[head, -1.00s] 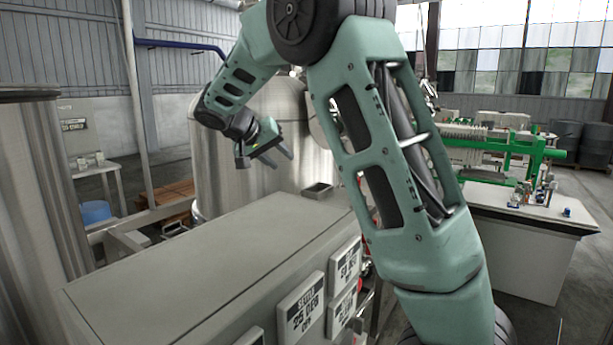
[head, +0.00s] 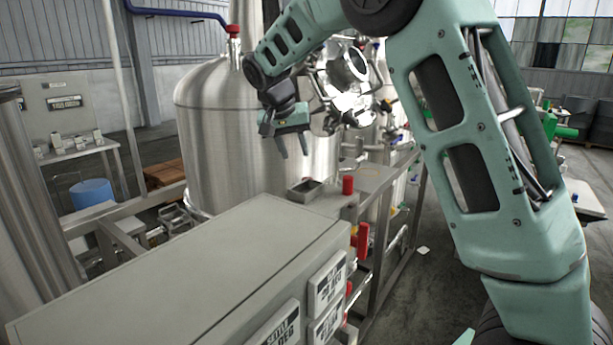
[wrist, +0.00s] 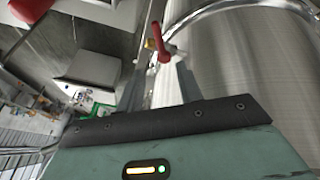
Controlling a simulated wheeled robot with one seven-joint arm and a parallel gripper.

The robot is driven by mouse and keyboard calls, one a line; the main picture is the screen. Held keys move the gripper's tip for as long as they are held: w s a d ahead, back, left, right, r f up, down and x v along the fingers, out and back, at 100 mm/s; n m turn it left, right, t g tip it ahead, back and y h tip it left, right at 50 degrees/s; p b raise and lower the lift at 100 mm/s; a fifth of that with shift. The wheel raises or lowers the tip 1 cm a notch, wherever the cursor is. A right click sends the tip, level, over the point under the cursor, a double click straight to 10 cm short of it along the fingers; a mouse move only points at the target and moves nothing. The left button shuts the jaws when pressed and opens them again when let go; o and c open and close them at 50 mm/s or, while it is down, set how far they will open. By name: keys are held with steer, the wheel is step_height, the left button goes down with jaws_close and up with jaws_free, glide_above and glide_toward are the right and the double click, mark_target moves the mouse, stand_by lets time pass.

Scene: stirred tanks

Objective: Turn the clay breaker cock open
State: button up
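My gripper (head: 294,154) hangs in front of the large steel tank (head: 215,135), fingers pointing down, apart and empty. A small cock with a red lever (wrist: 160,42) and a brass-coloured part shows there, beside a curved steel pipe and apart from my gripper. In the head view, red handles (head: 363,240) sit along the right side of the grey cabinet, lower and to the right of my gripper. I cannot tell which cock is the clay breaker's.
The grey cabinet (head: 190,270) fills the front, with label plates (head: 327,285) on its right side. A red cylinder (head: 348,185) stands on a steel bench behind it. A blue bucket (head: 92,193) is at the left.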

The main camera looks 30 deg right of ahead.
steer(key=p+x, duration=0.2)
steer(key=x, duration=0.9)
steer(key=shift+p, duration=0.35)
steer(key=shift+c, duration=0.4)
jaws_close()
